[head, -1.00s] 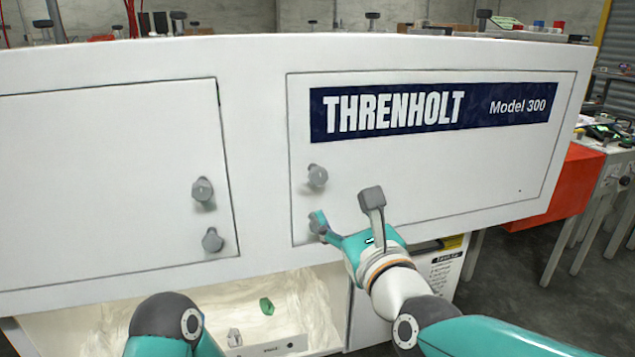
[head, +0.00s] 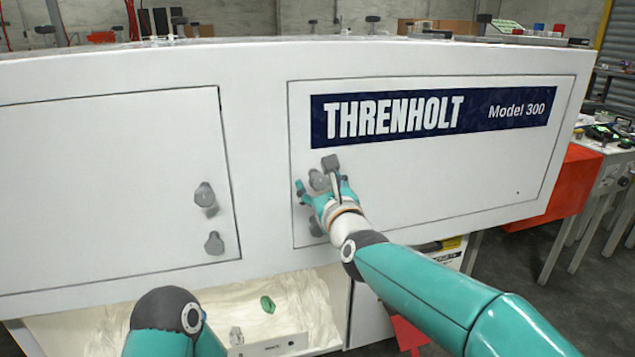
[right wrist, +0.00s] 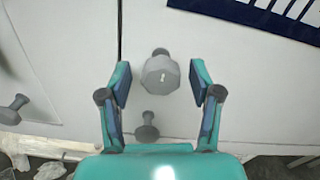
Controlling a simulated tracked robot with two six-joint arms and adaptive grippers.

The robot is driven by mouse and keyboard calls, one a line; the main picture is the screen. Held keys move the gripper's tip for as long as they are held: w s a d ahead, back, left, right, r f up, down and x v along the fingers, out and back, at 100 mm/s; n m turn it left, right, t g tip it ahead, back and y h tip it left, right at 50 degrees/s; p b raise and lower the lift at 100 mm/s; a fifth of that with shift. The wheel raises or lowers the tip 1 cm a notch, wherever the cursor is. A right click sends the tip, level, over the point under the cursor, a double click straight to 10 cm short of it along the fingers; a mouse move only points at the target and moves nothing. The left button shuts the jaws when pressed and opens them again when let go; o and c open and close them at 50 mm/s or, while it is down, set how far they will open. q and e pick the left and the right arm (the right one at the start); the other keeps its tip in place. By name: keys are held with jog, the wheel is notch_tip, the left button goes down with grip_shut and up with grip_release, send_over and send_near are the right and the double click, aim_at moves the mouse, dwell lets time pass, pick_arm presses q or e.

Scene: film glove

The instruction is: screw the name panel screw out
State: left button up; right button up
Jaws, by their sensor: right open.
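The name panel (head: 430,190) is white and carries a dark blue THRENHOLT Model 300 sign. Two grey knob-headed screws sit near its left edge, an upper one (head: 318,180) and a lower one (head: 316,227). My right gripper (head: 316,176) is open at the upper screw. In the right wrist view the faceted head of the upper screw (right wrist: 160,74) lies between the spread fingers (right wrist: 160,82), with a gap on each side. The lower screw (right wrist: 147,130) shows below it. My left gripper is out of view; only part of the left arm shows.
A second white panel (head: 110,180) on the left has two similar grey knobs (head: 205,194). Below is an open bay (head: 300,290) with a pale lining and a small green piece (head: 268,304). An orange-red box (head: 565,190) stands at the right.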

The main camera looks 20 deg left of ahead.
jog(key=c, duration=1)
jog(key=shift+a, duration=0.3)
jog(key=shift+c, duration=0.8)
jog(key=shift+d, duration=0.2)
jog(key=shift+f, duration=0.1)
jog(key=shift+n, duration=0.3)
